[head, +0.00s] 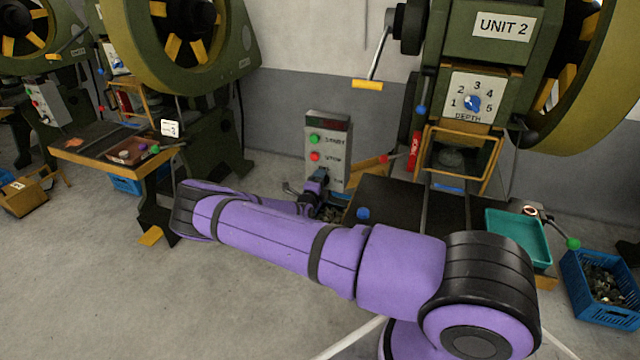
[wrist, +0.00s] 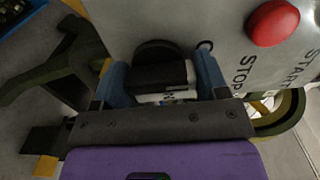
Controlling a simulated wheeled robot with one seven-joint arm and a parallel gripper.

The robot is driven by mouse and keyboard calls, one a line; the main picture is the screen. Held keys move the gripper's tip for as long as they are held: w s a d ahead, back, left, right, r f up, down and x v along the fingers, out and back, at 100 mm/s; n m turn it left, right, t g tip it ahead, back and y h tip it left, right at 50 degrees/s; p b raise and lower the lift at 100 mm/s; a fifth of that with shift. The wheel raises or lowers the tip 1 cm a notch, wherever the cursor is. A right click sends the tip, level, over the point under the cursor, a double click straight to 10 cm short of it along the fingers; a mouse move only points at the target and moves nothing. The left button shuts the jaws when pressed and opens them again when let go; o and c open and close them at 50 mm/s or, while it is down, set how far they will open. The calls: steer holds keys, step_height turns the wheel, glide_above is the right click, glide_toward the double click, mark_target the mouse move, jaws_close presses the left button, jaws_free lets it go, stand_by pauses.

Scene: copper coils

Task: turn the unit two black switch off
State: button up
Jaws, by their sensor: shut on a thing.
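The grey control box (head: 328,140) of unit two stands left of the press marked UNIT 2 (head: 502,27). It has a green START button (head: 314,139) and a red STOP button (head: 315,156); the red button also shows in the wrist view (wrist: 273,23). My gripper (head: 319,183) is at the lower front of the box. In the wrist view my gripper's blue fingers (wrist: 163,72) stand on both sides of the black switch (wrist: 158,76) and are shut on it. White marks show beside the switch, partly hidden. The switch's exact position is unclear.
My purple arm crosses the front of the press. A blue crate (head: 600,300) stands far right.

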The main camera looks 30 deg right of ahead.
steer(key=shift+f, duration=0.1)
steer(key=o, duration=0.9)
steer(key=shift+o, duration=0.2)
steer(key=v, duration=1.1)
